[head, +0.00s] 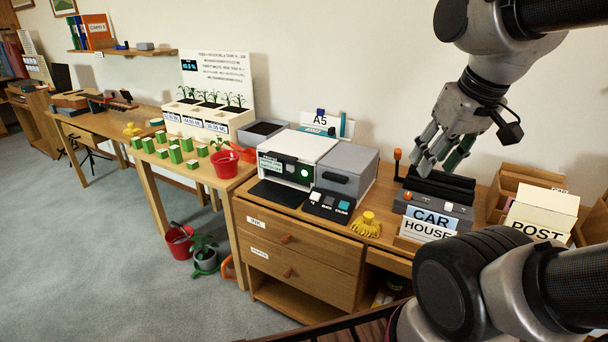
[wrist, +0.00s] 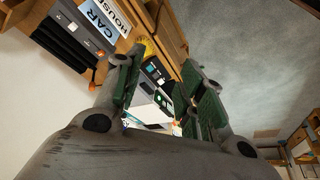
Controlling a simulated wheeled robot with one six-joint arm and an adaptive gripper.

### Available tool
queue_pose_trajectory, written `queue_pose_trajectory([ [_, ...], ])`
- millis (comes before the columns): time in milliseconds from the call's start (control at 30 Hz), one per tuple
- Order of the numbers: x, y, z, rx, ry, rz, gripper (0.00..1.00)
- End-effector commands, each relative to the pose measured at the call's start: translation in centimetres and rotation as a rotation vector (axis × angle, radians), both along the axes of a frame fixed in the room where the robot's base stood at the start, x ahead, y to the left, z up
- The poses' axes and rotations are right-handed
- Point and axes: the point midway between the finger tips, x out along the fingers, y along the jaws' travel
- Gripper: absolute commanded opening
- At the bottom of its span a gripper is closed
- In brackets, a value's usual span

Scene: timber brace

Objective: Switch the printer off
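The printer (head: 298,158) is a white and grey box on the wooden cabinet in the head view, with a dark panel and a round green light on its front. A small dark panel with a few buttons (head: 330,205) sits in front of it. In the wrist view the printer (wrist: 150,112) shows partly between my fingers, and much of it is hidden. My gripper (head: 436,158) is open and empty in the head view, to the right of the printer and above the black rollers. Its green-padded fingers stand apart in the wrist view (wrist: 163,85).
A yellow object (head: 367,223) lies right of the button panel. CAR and HOUSE cards (head: 428,226) stand before a dark rollered device (head: 440,190) with an orange-knobbed lever (head: 397,165). Wooden trays (head: 530,185) are at right. A plant table (head: 165,175) stands left.

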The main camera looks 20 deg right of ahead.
Motion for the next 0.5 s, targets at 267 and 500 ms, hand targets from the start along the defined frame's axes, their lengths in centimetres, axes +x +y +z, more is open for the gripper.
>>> queue_pose_trajectory([
  [267, 0.0, 0.0, 0.0, 0.0, 0.0, 0.0, 0.0],
  [500, 0.0, 0.0, 0.0, 0.0, 0.0, 0.0, 0.0],
])
